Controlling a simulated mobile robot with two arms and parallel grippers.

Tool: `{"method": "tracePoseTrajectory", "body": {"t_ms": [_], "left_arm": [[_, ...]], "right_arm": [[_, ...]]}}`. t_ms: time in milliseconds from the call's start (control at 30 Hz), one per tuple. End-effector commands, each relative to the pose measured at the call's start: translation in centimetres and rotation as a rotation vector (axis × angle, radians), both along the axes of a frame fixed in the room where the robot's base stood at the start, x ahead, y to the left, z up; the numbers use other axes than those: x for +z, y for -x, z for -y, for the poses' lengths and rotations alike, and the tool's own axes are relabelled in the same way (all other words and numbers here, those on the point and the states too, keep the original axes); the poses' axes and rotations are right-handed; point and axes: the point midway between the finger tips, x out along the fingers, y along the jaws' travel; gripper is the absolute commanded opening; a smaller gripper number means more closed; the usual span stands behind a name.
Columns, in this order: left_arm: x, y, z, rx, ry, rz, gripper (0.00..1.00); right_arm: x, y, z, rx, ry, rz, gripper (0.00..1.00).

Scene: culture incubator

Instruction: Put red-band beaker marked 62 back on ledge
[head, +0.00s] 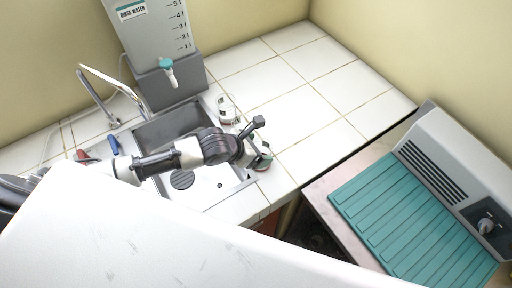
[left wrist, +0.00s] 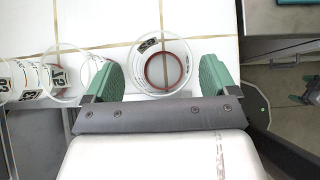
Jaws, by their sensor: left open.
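My left gripper (head: 252,150) reaches over the right edge of the sink to the white tiled counter. In the left wrist view its two green fingers are apart. A clear beaker (left wrist: 163,62) with a red ring and a dark printed label stands upright between and slightly beyond the fingertips, with gaps at both sides. The label's number is too tilted and small to read surely. In the head view this beaker is mostly hidden by the gripper. I cannot tell which surface is the ledge.
More labelled clear beakers (left wrist: 66,74) stand to the left in the left wrist view; one beaker (head: 228,109) shows behind my arm. A rinse water tank (head: 152,40), tap (head: 104,80) and sink (head: 165,128) are close by. A teal ribbed mat (head: 405,215) lies right. The back counter is clear.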

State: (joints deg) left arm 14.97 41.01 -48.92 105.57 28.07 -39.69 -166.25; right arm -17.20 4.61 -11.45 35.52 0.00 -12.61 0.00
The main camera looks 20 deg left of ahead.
Motion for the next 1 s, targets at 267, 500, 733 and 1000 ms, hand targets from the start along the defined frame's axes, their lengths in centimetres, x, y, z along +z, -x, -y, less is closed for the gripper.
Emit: {"method": "tracePoseTrajectory", "body": {"t_ms": [267, 500, 733, 1000], "left_arm": [[0.6, 0.3, -0.4, -0.001, -0.002, 0.001, 0.87], [3.5, 2.7, -2.3, -0.001, -0.005, 0.003, 0.87], [6.6, 5.2, -4.1, -0.001, -0.005, 0.001, 0.87], [8.5, 6.6, -5.1, 0.001, 0.0, -0.001, 0.87]], "right_arm": [[0.0, 0.0, 0.0, 0.0, 0.0, 0.0, 0.88], [-0.7, 0.0, 0.0, 0.0, -0.001, 0.0, 0.88], [-1.4, 0.0, -0.1, 0.0, -0.001, 0.0, 0.88], [-1.7, 0.0, -0.1, 0.0, -0.001, 0.0, 0.88]]}}
